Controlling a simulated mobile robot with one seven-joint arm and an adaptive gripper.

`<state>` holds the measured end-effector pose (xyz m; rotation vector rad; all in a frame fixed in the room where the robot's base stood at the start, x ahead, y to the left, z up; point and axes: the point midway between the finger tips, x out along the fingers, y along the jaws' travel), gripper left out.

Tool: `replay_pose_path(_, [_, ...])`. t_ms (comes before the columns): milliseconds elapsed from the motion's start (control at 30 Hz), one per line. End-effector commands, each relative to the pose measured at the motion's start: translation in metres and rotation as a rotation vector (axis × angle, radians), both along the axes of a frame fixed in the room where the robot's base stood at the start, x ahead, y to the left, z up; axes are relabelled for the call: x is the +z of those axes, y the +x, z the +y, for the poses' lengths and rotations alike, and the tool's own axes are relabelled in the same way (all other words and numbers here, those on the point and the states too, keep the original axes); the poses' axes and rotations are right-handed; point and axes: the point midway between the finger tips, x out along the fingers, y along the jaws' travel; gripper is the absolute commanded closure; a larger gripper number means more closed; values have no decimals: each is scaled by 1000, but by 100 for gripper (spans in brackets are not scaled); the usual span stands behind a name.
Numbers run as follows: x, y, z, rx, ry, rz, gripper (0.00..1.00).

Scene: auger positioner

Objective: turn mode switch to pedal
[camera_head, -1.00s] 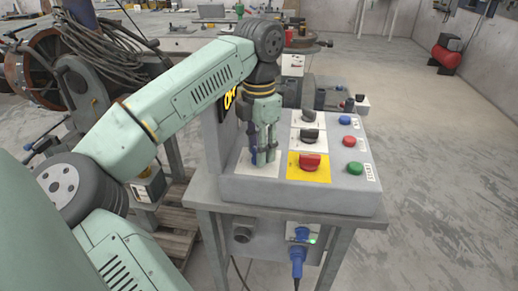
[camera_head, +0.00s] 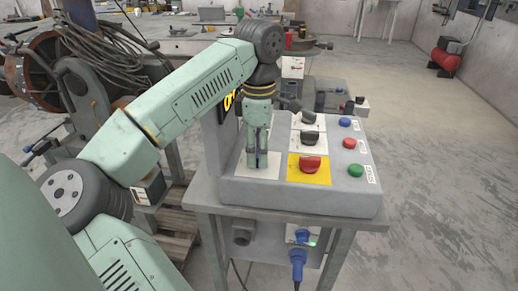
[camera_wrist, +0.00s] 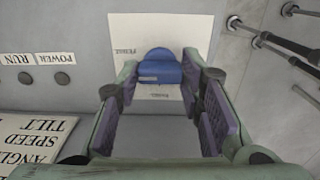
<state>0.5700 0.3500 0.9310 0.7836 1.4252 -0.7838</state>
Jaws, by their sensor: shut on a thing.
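A blue rotary knob (camera_wrist: 160,68) sits on a white plate (camera_wrist: 124,34) in the wrist view. The plate bears small printed words above and below the knob, too blurred to read surely. My gripper (camera_wrist: 159,76) has one finger on each side of the knob and is shut on it. In the head view, my gripper (camera_head: 257,162) points down onto the white plate (camera_head: 256,172) at the left of the control box. There the fingers mostly hide the knob. The knob's exact pointing direction is hard to tell.
Right of my gripper, a red knob (camera_head: 311,163) sits on a yellow plate, with a black knob (camera_head: 308,138) behind it. Blue, red and green (camera_head: 355,169) buttons line the box's right side. An upright panel (camera_head: 212,140) stands close on the left.

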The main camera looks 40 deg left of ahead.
Motion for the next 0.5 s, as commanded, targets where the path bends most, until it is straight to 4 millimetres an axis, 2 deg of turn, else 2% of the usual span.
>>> replay_pose_path(500, [1,1,0,-32,1,-3,94])
